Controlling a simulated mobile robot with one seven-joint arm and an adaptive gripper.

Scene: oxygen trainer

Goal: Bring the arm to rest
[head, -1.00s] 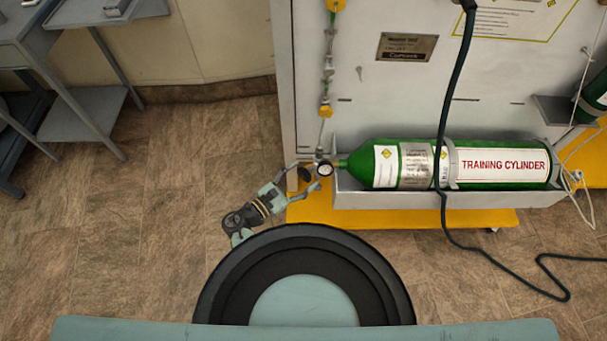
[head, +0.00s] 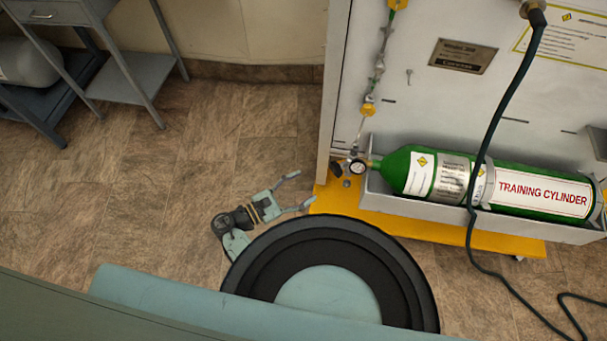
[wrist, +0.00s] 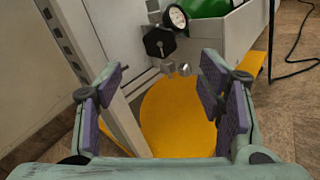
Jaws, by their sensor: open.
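My gripper (head: 292,192) is open and empty in the head view, above the floor just left of the yellow base of the trainer. Its two fingers are spread with a clear gap between them. In the wrist view my gripper (wrist: 160,108) shows its purple finger pads apart, with the yellow base (wrist: 175,115) behind the gap. A black knob (wrist: 159,42) and a round gauge (wrist: 176,17) are beyond the fingertips, apart from them. The green training cylinder (head: 398,168) lies in a white trough, with its gauge (head: 358,167) at its left end.
The white trainer panel (head: 420,100) stands at the right, on a yellow base (head: 450,232). A dark hose (head: 497,115) hangs across the cylinder to the floor. A grey table (head: 130,50) stands at upper left. The tiled floor (head: 150,190) on the left is clear.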

